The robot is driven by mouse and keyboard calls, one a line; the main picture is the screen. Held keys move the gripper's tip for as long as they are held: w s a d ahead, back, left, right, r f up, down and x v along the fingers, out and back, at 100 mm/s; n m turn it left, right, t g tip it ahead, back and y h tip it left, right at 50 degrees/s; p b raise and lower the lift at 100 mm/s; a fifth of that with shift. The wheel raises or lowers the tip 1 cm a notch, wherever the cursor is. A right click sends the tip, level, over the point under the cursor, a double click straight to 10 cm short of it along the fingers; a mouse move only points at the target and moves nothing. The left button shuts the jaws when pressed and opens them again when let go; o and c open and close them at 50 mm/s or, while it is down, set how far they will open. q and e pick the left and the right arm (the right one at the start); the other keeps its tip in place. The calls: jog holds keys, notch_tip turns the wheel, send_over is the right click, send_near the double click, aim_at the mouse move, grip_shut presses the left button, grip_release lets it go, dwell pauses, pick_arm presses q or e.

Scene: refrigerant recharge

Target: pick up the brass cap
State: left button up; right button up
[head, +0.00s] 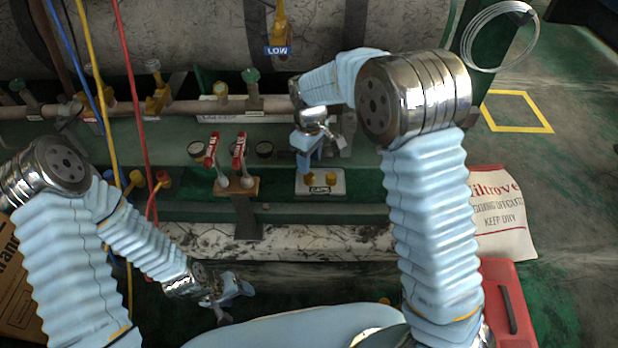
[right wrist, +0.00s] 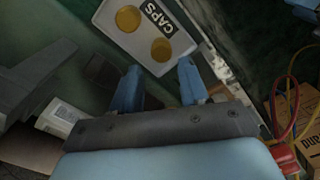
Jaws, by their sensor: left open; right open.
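Two round brass caps sit on a small white tray labelled CAPS. In the right wrist view, the nearer cap (right wrist: 161,50) lies just beyond and between the fingertips, and the other cap (right wrist: 128,18) is farther up the tray (right wrist: 107,22). In the head view, the tray (head: 325,190) is on the green bench, with one cap (head: 331,178) showing clearly. My right gripper (head: 308,163) is open and empty, close to the tray; it also shows in the right wrist view (right wrist: 160,72). My left gripper (head: 232,298) is open and empty at the lower middle, away from the tray.
A manifold with two red-handled valves (head: 239,150) stands left of the tray. Blue, yellow and red hoses (head: 128,70) hang at the left. A grey tank (head: 190,35) and pipe run behind. A printed bag (head: 500,215) and red case (head: 508,300) are at the right.

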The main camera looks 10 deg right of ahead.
aim_at(309, 175)
notch_tip(309, 175, down, 6)
jog(key=shift+s+f, duration=0.1)
jog(key=shift+c, duration=0.2)
jog(key=c, duration=0.7)
